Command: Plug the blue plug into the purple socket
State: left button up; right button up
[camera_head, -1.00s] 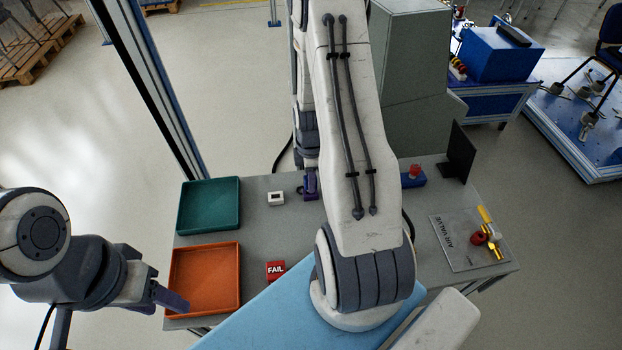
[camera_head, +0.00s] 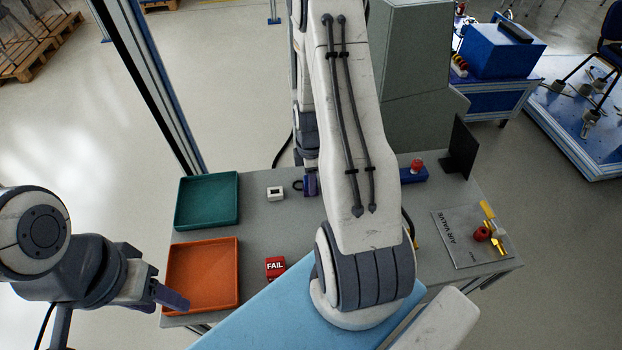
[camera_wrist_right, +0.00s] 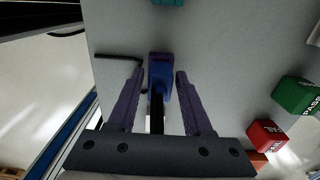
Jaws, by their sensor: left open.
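In the right wrist view the blue plug (camera_wrist_right: 160,78) sits between the two fingers of my right gripper (camera_wrist_right: 159,73), with its black cable running back toward the palm. A gap shows on each side of the plug, so the fingers are open around it. The plug's front end meets the purple socket (camera_wrist_right: 160,57), in line with it; how deep it sits I cannot tell. In the head view my right arm hides the plug; a small purple part (camera_head: 310,185) shows beside the arm. My left gripper (camera_head: 172,297) is open and empty by the orange tray.
The teal tray (camera_head: 233,208) and the orange tray (camera_head: 235,285) lie on the left of the grey table. A white box (camera_head: 275,193), a red FAIL block (camera_head: 275,267), a green PASS block (camera_wrist_right: 296,95) and a black hook (camera_wrist_right: 118,58) are nearby. The air valve plate (camera_head: 455,250) is at right.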

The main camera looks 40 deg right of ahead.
jog(key=shift+o, duration=0.4)
jog(key=shift+r, duration=0.1)
notch_tip(320, 180, up, 10)
jog(key=shift+r+b, duration=0.2)
jog(key=shift+b, duration=0.1)
dwell(0.4)
